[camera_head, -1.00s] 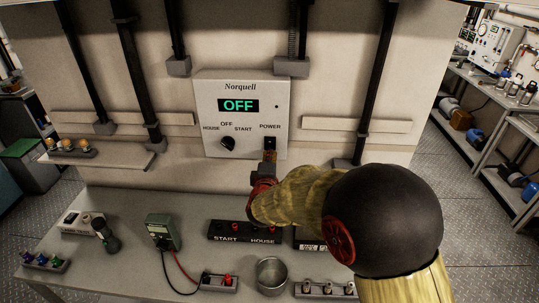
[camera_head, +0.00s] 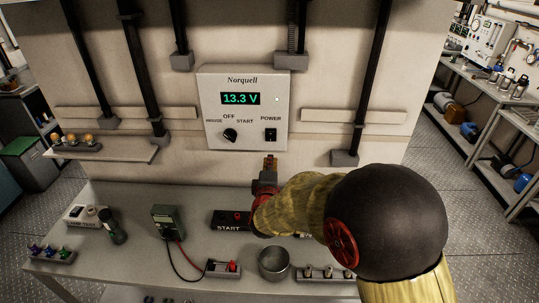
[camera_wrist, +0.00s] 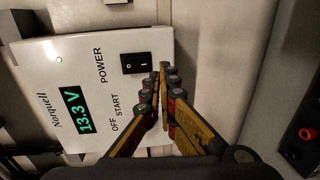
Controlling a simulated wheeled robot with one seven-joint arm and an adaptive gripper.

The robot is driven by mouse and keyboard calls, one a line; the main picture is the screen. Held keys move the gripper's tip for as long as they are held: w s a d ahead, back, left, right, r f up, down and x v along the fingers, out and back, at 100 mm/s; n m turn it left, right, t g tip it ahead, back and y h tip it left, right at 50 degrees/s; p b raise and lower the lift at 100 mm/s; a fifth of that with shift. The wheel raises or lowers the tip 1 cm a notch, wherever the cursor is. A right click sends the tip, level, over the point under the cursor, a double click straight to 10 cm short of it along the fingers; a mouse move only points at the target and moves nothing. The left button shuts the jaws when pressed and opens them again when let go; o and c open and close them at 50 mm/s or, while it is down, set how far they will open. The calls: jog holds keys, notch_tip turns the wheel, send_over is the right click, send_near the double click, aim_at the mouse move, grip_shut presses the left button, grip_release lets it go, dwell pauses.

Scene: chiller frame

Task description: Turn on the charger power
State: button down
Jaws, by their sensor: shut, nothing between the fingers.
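The white Norquell charger box (camera_head: 215,98) is on the wall above the bench. Its display (camera_head: 240,99) reads 13.3 V in green, and a small light (camera_head: 277,99) is lit at its right. The black power rocker switch (camera_head: 270,135) is at the box's lower right; it also shows in the wrist view (camera_wrist: 136,63). A round selector knob (camera_head: 229,135) is at its lower left. My gripper (camera_head: 270,158) is shut and empty, just below the switch. In the wrist view my fingertips (camera_wrist: 164,68) are close beside the switch; I cannot tell whether they touch the box.
The bench (camera_head: 130,225) below holds a green meter (camera_head: 167,222), a metal cup (camera_head: 273,262), and a black START/HOUSE block (camera_head: 228,220). A shelf with bulbs (camera_head: 100,150) is at the left. Dark vertical conduits (camera_head: 376,75) run down the wall.

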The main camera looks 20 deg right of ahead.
jog(key=v, duration=0.6)
jog(key=shift+s+a+f+p, duration=0.15)
jog(key=shift+s+f+p, duration=0.15)
jog(key=shift+f, duration=0.35)
jog(key=s+a+f+m+g+y, duration=0.35)
jog(key=a+f, duration=0.25)
jog(key=f, duration=0.4)
jog(key=s+a+f+m+g+y, duration=0.2)
jog(key=s+a+m+g+y, duration=0.15)
jog(key=s, duration=0.35)
jog(key=s+d+r+m+g+b, duration=0.1)
jog(key=s+d+r+m+g, duration=0.15)
jog(key=s, duration=0.55)
jog(key=s+d+r+m+g+b, duration=0.1)
jog(key=s+r+m+g, duration=0.2)
jog(key=s, duration=0.6)
jog(key=s+d+r+m+t+h+b, duration=0.1)
jog(key=s+d+r+m+t+b, duration=0.1)
jog(key=s+d+r, duration=0.3)
notch_tip(320, 180, up, 4)
jog(key=shift+d+r+h, duration=0.1)
jog(key=shift+d+h, duration=0.3)
jog(key=shift+d, duration=0.75)
